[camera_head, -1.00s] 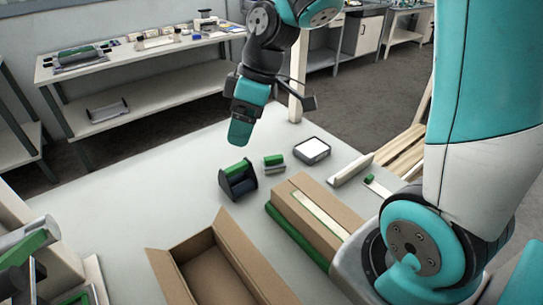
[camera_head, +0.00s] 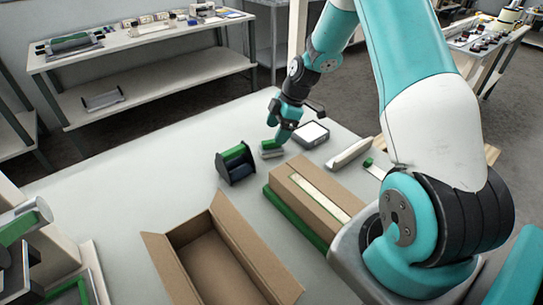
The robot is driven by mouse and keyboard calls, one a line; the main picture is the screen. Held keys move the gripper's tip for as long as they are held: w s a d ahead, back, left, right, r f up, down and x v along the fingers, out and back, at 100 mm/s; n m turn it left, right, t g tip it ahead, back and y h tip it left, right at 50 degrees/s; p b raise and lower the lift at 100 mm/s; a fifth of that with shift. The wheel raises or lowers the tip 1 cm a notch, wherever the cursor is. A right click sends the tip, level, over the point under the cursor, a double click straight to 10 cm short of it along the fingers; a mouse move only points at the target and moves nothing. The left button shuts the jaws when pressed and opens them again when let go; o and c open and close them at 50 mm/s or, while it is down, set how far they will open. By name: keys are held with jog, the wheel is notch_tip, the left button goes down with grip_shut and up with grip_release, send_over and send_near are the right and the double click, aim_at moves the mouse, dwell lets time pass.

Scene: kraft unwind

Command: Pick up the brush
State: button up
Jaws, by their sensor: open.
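A small block with a green top and a pale grey lower part (camera_head: 267,154), which looks like the brush, lies on the pale table. My gripper (camera_head: 276,142) is open and points down right over its right end. The teal fingers partly cover the block, and I cannot tell whether they touch it. Nothing is visibly held.
A dark holder with a green roll (camera_head: 236,164) stands close on the left. A white-topped square device (camera_head: 312,134) is close on the right. An open cardboard box (camera_head: 158,247) and a closed carton (camera_head: 296,187) are nearer. A pale elongated item (camera_head: 350,153) lies further right.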

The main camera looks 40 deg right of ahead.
aim_at(269, 146)
jog(key=shift+b+x, duration=0.3)
jog(key=shift+x, duration=0.9)
jog(key=b+x, duration=0.2)
jog(key=x, duration=0.1)
jog(key=b+x, duration=0.1)
jog(key=x, duration=0.1)
jog(key=shift+w+d+f, duration=0.15)
jog(key=shift+w+d, duration=0.1)
jog(key=shift+d, duration=0.1)
jog(key=c, duration=1.1)
jog(key=shift+r, duration=0.2)
